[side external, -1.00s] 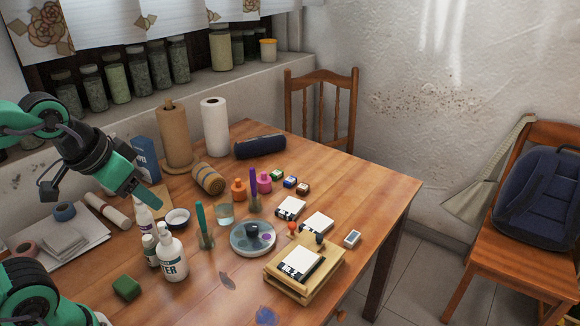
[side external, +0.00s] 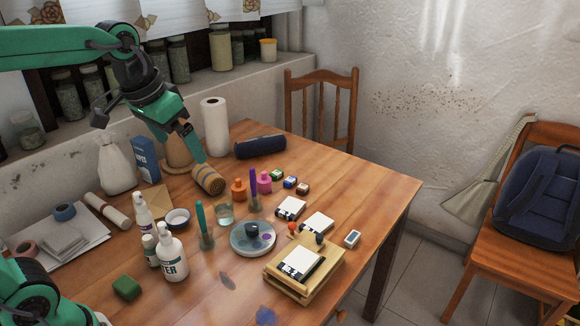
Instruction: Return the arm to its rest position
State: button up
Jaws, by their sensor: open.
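My gripper (side external: 193,147) is green and black and hangs from my raised arm at the upper left, pointing down and to the right. It is open, with nothing seen between its fingers. In the picture its tip lies just above the striped roll (side external: 208,179); I cannot tell how much space is between them. The gripper covers part of the brown paper roll (side external: 178,158) behind it.
White bottles (side external: 172,258), a green block (side external: 126,288), a round palette (side external: 253,238), small bottles (side external: 238,190) and a wooden stand (side external: 304,268) crowd the table. A paper towel roll (side external: 215,127) stands behind. The table's right side (side external: 370,185) is clear.

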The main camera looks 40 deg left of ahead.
jog(key=w+a+g, duration=0.2)
jog(key=w, duration=1)
jog(key=g, duration=0.2)
send_over(252, 168)
jog(key=shift+w+f, duration=0.1)
jog(key=shift+f, duration=2.65)
jog(key=shift+f, duration=0.15)
jog(key=shift+f, duration=4.85)
jog(key=shift+r, duration=0.1)
notch_tip(252, 168, up, 10)
